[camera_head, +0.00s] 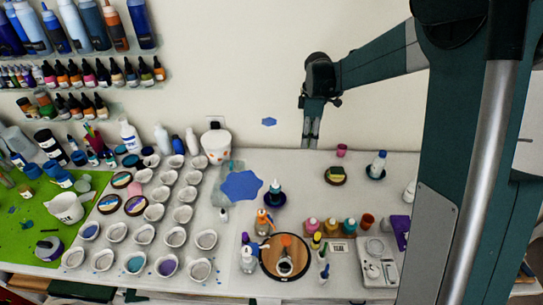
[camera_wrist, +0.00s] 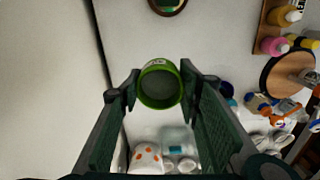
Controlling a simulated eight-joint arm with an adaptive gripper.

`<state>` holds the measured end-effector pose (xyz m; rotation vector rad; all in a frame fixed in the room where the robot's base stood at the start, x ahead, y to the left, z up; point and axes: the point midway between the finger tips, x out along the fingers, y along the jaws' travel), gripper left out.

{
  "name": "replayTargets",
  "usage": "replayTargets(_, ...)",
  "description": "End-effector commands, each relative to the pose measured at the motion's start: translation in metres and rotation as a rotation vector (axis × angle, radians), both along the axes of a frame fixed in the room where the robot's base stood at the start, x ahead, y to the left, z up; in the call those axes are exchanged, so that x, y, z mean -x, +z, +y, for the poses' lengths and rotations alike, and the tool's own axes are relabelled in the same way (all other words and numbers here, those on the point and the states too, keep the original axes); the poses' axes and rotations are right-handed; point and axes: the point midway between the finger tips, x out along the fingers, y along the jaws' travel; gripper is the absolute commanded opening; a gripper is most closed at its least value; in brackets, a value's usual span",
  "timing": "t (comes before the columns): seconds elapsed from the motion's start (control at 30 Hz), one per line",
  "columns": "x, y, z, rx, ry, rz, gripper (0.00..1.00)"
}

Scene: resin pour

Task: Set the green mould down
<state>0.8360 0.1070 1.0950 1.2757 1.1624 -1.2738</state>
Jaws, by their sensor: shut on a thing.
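The green mould (camera_wrist: 160,86) is a round green cup with a grey inside, seen in the wrist view between my two fingertips. My gripper (camera_wrist: 160,85) is shut on it, one finger on each side. In the head view my gripper (camera_head: 311,140) hangs fingers down near the back of the white table (camera_head: 290,165), close to the wall. I cannot make out the mould in the head view. The wrist view shows table surface around the mould, but I cannot tell the height of the gap beneath it.
Bare table lies between.

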Motion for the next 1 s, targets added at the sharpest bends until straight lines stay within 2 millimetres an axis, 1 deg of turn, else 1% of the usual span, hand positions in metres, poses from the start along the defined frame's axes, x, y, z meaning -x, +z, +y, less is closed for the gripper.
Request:
replayTargets(0.03,0.007,0.0,0.016,0.0,0.011,0.0,0.21)
replayTargets(0.2,0.03,-0.001,0.06,0.0,0.037,0.0,0.21)
replayTargets(0.4,0.057,-0.001,0.106,0.0,0.066,-0.001,0.21)
replayTargets(0.5,0.069,-0.002,0.124,0.0,0.076,-0.001,0.21)
replayTargets(0.77,0.093,-0.003,0.155,-0.001,0.096,-0.001,0.21)
replayTargets(0.8,0.091,-0.01,0.154,0.0,0.094,-0.001,0.21)
replayTargets(1.0,0.091,-0.036,0.153,-0.001,0.093,-0.001,0.21)
